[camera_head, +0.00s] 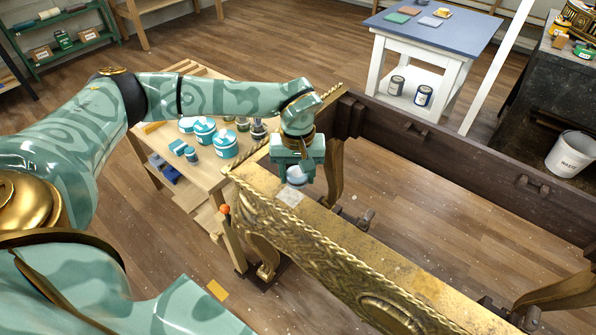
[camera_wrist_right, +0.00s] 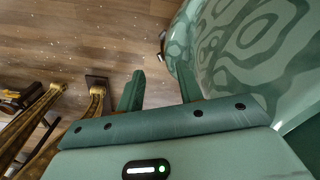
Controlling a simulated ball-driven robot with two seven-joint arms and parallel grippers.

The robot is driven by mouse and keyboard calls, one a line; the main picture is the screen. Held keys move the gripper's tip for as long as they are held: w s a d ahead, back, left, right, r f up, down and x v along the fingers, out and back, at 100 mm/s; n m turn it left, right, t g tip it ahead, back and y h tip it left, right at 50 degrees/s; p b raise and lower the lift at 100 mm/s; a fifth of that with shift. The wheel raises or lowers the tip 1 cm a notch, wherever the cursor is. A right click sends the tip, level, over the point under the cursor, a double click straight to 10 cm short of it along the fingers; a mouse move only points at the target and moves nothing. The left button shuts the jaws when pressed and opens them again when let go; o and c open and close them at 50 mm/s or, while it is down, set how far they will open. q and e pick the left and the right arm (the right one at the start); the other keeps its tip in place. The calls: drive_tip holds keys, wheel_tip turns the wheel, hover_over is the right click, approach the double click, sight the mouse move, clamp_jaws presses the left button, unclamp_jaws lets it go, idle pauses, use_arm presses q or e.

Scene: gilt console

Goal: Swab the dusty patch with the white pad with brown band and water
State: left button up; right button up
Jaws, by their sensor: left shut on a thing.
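My left gripper (camera_head: 296,170) points down over the gilt console's front rail (camera_head: 350,247), near its left end. It is shut on a small whitish pad (camera_head: 296,179), partly hidden by the fingers; I cannot clearly make out its brown band. A pale, greyish dusty patch (camera_head: 290,197) lies on the rail's top just below and in front of the pad. I cannot tell whether pad and patch touch. My right gripper (camera_wrist_right: 160,90) shows in the right wrist view, its two green fingers apart with nothing between them, above the wooden floor.
A wooden workbench (camera_head: 215,173) with teal-lidded tubs (camera_head: 225,144) and small jars stands left of the console. A dark frame rail (camera_head: 450,150) runs along the far side. A blue-topped table (camera_head: 430,30) and a white bucket (camera_head: 571,153) stand farther off. Inside the frame is open floor.

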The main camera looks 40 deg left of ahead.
drive_tip(key=shift+a, duration=0.3)
